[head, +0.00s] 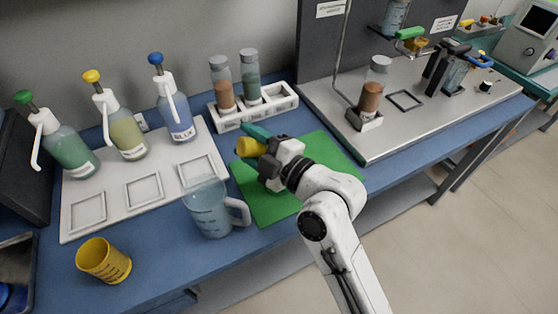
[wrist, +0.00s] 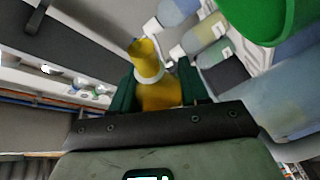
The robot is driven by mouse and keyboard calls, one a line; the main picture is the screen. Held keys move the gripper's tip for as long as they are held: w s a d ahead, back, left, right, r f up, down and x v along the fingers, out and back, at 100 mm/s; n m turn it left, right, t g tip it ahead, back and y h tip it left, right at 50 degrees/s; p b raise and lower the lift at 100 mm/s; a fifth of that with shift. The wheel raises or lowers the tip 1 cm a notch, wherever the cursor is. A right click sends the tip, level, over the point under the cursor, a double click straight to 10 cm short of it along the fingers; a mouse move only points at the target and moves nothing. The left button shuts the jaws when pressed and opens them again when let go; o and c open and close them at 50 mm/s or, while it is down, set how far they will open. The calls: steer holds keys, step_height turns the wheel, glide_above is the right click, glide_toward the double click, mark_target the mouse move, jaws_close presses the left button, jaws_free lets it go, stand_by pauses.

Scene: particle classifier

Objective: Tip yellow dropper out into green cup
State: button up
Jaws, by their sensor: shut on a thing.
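The yellow dropper (head: 249,147) is between the dark green fingers of my gripper (head: 258,141). In the wrist view my gripper (wrist: 158,93) is shut on the dropper (wrist: 160,97), with a pale collar and a yellow tube beyond it. In the head view the dropper lies roughly sideways, above the left edge of the green mat. A large bright green rounded shape (wrist: 268,18) at the upper right of the wrist view is cut off by the frame; it may be the green cup. I cannot make out a green cup in the head view.
A green mat (head: 325,158) lies under my gripper. A clear jug (head: 208,212) stands close by at left, and a yellow beaker (head: 104,260) at the front left. Pump bottles stand on a white tray (head: 105,208). A white rack (head: 282,108) with two tubes is behind.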

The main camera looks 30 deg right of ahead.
steer(key=shift+d+r+m+t+b, duration=0.25)
steer(key=shift+r+m+t+b, duration=0.1)
steer(key=shift+m+b, duration=0.4)
steer(key=shift+d+r+m+t+b, duration=0.25)
steer(key=shift+r+m+t+b, duration=0.1)
steer(key=shift+m+b, duration=0.35)
stand_by(4.1)
stand_by(0.8)
steer(key=shift+a+r+n+p, duration=0.1)
steer(key=shift+a+n+p, duration=0.1)
steer(key=shift+n+p, duration=0.45)
steer(key=n+p, duration=0.1)
steer(key=a+f+n+g+p, duration=0.1)
steer(key=p, duration=0.1)
steer(key=shift+g, duration=0.3)
steer(key=shift+a+f+n+g+h+p, duration=0.1)
steer(key=shift+f+n+g+h+p, duration=0.2)
steer(key=shift+f+n+p, duration=0.55)
